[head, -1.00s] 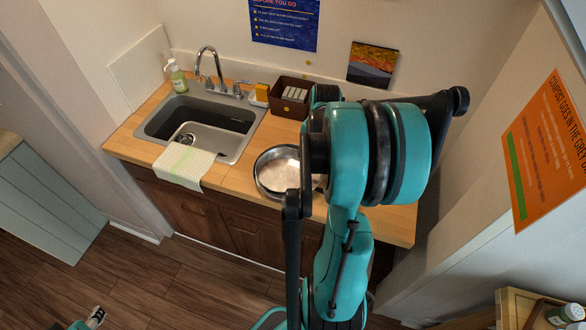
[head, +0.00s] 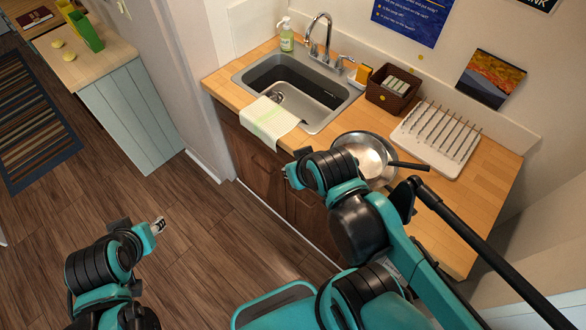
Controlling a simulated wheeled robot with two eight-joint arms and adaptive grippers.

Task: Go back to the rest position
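My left gripper (head: 158,226) is at the lower left of the head view, over the wooden floor and away from the counter. It is small, and I cannot tell whether its fingers are apart. My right arm comes up from the bottom right and bends left in front of the counter's front edge. The end of that arm (head: 291,174) shows only partly, and its fingers cannot be made out. I see nothing held in either gripper.
The wooden counter (head: 480,190) holds a sink (head: 335,95), a cloth (head: 265,120), a soap bottle (head: 286,38), a metal pan (head: 364,150), a basket (head: 388,98) and a dish rack (head: 440,140). Open floor (head: 200,270) lies left, beside a pale cabinet (head: 130,115).

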